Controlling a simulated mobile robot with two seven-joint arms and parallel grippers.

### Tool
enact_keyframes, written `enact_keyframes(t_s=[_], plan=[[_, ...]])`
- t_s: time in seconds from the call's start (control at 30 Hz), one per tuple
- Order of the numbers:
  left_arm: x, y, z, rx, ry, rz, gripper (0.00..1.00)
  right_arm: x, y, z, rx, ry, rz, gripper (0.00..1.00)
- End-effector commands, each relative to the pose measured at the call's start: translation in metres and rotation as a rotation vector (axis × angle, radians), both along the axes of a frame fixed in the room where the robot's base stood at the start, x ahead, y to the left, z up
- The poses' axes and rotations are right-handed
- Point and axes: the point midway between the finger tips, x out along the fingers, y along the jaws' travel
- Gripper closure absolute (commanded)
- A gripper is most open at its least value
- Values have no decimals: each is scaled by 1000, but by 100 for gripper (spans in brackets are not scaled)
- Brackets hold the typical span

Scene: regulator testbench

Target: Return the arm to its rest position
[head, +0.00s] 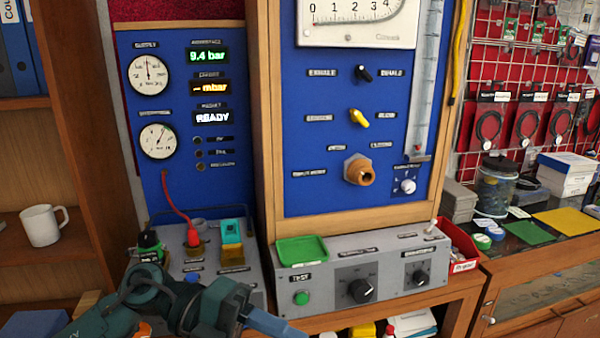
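My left arm comes in from the lower left in the head view, in front of the lower left console. Its dark teal links run along the bottom edge of the picture. My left gripper (275,322) points right, with a blue finger-like tip in front of the lower edge of the grey test console (330,287). I see no object at the tip. The gap between the fingers does not show, so I cannot tell open from shut. My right arm and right gripper are not in view.
The left console (225,272), with a red plug (192,238) and cable, stands close behind my arm. A green tray (302,250) sits on the test console. A red bin (460,250) is at its right. A white mug (42,225) stands on the left shelf.

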Motion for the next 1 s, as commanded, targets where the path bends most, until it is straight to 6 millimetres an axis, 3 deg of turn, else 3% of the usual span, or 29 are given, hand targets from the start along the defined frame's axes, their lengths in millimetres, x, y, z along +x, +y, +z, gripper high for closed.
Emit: enact_keyframes(t_s=[0.1,0.27,0.37,0.47,0.57,0.7,0.83,1.0], plan=[[4,-20,14,-327,179,162,56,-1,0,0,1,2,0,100],[38,-8,7,-638,443,510,56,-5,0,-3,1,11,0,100],[60,15,-27,-741,630,780,56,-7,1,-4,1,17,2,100],[69,44,-82,-765,831,1069,56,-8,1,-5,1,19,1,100],[58,73,-152,-709,1039,1349,56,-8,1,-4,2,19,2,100],[15,100,-234,-557,1280,1629,56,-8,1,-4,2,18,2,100],[-25,112,-281,-422,1430,1774,56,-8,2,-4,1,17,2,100],[-53,117,-305,-330,1517,1844,56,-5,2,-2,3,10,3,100]])
